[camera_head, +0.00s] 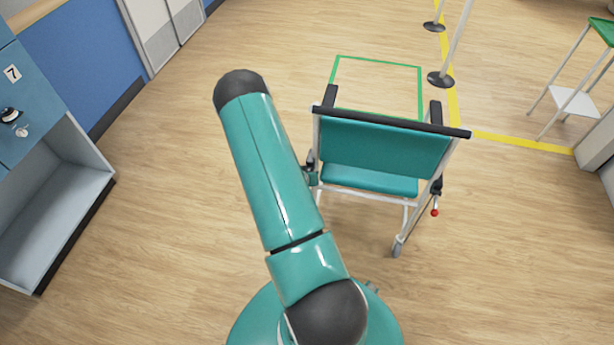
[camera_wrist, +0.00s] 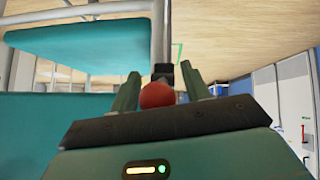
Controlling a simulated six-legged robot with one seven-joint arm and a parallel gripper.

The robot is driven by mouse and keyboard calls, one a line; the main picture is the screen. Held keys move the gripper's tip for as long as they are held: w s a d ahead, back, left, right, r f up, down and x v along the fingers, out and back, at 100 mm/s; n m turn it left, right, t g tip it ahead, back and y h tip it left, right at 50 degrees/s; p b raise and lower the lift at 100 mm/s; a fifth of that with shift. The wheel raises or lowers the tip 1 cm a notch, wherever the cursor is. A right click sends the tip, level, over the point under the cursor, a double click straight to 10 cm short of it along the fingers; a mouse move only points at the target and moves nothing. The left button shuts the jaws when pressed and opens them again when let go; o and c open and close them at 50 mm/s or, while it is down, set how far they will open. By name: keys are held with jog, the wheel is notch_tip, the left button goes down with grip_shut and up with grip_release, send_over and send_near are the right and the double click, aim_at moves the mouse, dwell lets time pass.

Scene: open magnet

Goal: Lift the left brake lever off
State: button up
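A wheeled chair with a teal back (camera_head: 385,148) and pale frame stands right of my arm in the head view. Its left brake lever is mostly hidden behind my arm there. In the wrist view a red ball knob (camera_wrist: 157,95) shows between the two fingers of my gripper (camera_wrist: 163,90), with a black part just behind it. The fingers stand apart, with a visible gap on the right of the knob; I cannot tell whether the left finger touches it. The right brake lever's red knob (camera_head: 435,212) hangs low on the chair's right side.
A green floor outline (camera_head: 375,58) lies beyond the chair, with yellow floor lines to the right. A blue locker with an open lower bay (camera_head: 60,200) stands at left. Post bases (camera_head: 440,79) and a small stand (camera_head: 573,102) are at right. Wood floor between is clear.

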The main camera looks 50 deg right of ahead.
jog(key=v, duration=1.3)
jog(key=shift+a+r, duration=0.25)
jog(key=shift+a, duration=0.05)
jog(key=shift+s, duration=0.1)
jog(key=w+a+r+n+t+y, duration=0.25)
jog(key=w+a+r, duration=0.25)
jog(key=a+r, duration=0.55)
jog(key=w+a+r+n+t+y, duration=0.15)
jog(key=w+a+r+y, duration=0.35)
jog(key=a+r, duration=0.55)
jog(key=s+a+r+n, duration=0.3)
jog(key=s+a+r, duration=0.3)
jog(key=r, duration=0.3)
jog(key=s+a+r+n+g+y, duration=0.1)
jog(key=s+a+r+n, duration=0.3)
jog(key=s+r, duration=0.5)
jog(key=a, duration=0.2)
jog(key=shift+s+a+r+n, duration=0.15)
jog(key=shift+a+r+n, duration=0.15)
